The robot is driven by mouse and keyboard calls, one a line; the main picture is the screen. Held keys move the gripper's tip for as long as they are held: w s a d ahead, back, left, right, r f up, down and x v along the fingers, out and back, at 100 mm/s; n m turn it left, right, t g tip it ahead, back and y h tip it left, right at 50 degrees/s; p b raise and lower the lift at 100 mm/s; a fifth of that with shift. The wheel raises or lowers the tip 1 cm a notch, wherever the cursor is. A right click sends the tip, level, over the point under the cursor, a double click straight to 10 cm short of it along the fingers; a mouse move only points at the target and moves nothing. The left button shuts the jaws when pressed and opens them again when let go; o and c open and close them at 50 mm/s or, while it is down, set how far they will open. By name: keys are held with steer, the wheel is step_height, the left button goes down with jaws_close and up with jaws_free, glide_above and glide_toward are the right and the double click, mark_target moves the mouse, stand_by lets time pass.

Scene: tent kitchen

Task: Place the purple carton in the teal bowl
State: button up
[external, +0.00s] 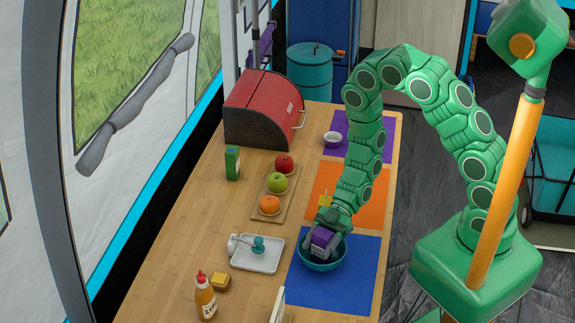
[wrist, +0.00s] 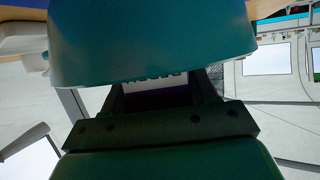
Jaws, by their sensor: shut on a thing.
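The purple carton (external: 322,238) has a purple side and pale grey faces. My gripper (external: 325,224) is shut on it and holds it tilted over the teal bowl (external: 325,265). In the external view the carton overlaps the bowl's opening; I cannot tell whether it touches the bowl. The bowl stands on the blue mat. In the wrist view the bowl's outside wall (wrist: 150,45) fills the upper middle, and a pale, lettered part of the carton (wrist: 155,88) shows between my fingers (wrist: 155,100). Most of the carton is hidden there.
A white tray (external: 245,262) with a teal-headed item lies left of the bowl. A sauce bottle (external: 205,297) and a yellow block (external: 220,282) stand at the front left. A fruit board (external: 262,213), green carton (external: 232,163) and red bread box (external: 258,103) are farther back.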

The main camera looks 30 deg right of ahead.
steer(key=o, duration=1.2)
steer(key=shift+r, duration=0.1)
steer(key=shift+v, duration=6.05)
steer(key=shift+w+a, duration=0.1)
